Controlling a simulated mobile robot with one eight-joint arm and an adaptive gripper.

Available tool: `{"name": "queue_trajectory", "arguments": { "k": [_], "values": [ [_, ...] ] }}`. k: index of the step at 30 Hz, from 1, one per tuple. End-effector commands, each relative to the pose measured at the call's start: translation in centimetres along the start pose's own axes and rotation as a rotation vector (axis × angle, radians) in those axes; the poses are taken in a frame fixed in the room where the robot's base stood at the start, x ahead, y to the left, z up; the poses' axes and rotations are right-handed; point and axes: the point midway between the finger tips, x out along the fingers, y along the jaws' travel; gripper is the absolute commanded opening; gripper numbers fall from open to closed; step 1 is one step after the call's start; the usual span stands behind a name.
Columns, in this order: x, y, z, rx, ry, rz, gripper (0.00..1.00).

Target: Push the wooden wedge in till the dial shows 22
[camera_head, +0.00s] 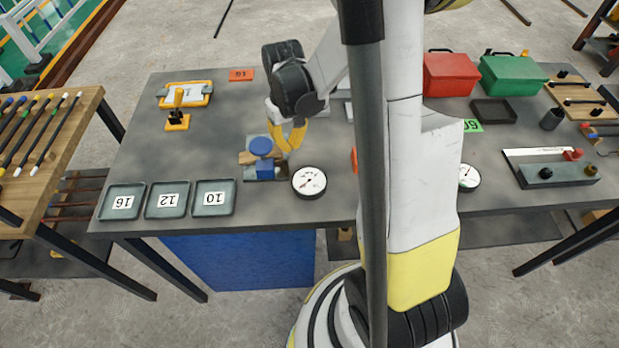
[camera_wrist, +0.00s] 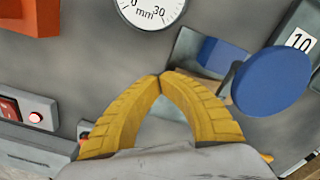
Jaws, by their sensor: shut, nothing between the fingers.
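The wooden wedge (camera_head: 246,158) lies by the blue block with a round top (camera_head: 262,147) on a grey plate; the block hides part of the wood. In the wrist view a strip of brown wood (camera_wrist: 212,85) shows between my fingers and the blue disc (camera_wrist: 272,80). My gripper (camera_head: 291,145) is shut and empty, just right of the blue block. In the wrist view my yellow fingertips (camera_wrist: 160,75) meet. A white round dial (camera_head: 309,181) sits right of the plate. Its 0, 30 and "mm" show in the wrist view (camera_wrist: 152,8), but I cannot read the needle.
Trays marked 16 (camera_head: 123,202), 12 (camera_head: 167,200) and 10 (camera_head: 213,198) stand at the table's front left. A yellow-handled tool (camera_head: 178,115) stands at the back left. My arm covers the table's middle. Bare table lies left of the plate.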

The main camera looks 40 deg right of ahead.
Motion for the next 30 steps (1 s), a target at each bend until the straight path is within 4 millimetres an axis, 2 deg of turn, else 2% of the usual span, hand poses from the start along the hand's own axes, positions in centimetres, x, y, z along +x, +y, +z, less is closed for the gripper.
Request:
{"name": "queue_trajectory", "arguments": {
  "k": [17, 30],
  "values": [
    [0.0, 0.0, -0.1, 0.001, 0.000, -0.001, 0.00],
    [0.0, 3.8, 0.0, 0.003, 0.000, 0.000, 0.00]
  ]
}}
